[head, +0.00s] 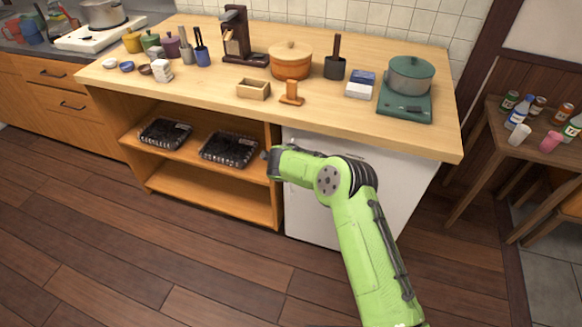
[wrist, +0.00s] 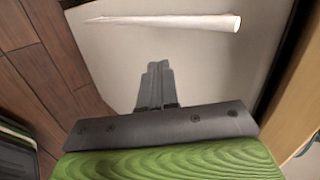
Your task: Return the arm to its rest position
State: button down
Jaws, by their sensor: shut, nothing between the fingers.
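My green arm (head: 362,240) reaches up from the lower right in the head view. It bends in front of the counter's white front panel (head: 310,221). Its far end points left toward the open shelf; the fingers are hidden there behind the arm's end. In the wrist view my gripper (wrist: 155,85) is shut and empty, its two dark fingers together. It faces the white panel (wrist: 190,55), which has a long pale handle-like bar (wrist: 160,20) across it. The fingers appear apart from that bar.
The wooden counter (head: 215,85) stands above the arm, holding an orange pot (head: 291,62), a green pot (head: 410,77) and a coffee machine (head: 236,38). Two black trays (head: 165,134) (head: 229,150) sit on its shelf. A side table (head: 500,125) holds bottles. The wooden floor (head: 180,260) is clear.

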jog(key=a+p+v, duration=0.1)
jog(key=p+v, duration=0.1)
jog(key=v, duration=0.6)
jog(key=s+d+r+n+p, duration=0.2)
jog(key=s+d+r+n, duration=0.15)
jog(key=r, duration=0.55)
jog(key=s+d+r+n+p, duration=0.2)
jog(key=s+d+r+n, duration=0.15)
jog(key=r, duration=0.65)
jog(key=s+d+r+n+p, duration=0.25)
jog(key=s+d+r, duration=0.2)
jog(key=r, duration=0.45)
jog(key=s+d+r+n+g+p, duration=0.1)
jog(key=s+d+r+n, duration=0.25)
jog(key=s, duration=0.45)
jog(key=s+d+r+n+g+p, duration=0.15)
jog(key=s+r, duration=0.25)
jog(key=s, duration=0.4)
jog(key=s+d+n+y+p, duration=0.1)
jog(key=s+n, duration=0.4)
jog(key=s, duration=0.7)
jog(key=shift+f+g+y+p, duration=0.3)
jog(key=shift+g+y+p, duration=0.15)
jog(key=shift+p, duration=0.15)
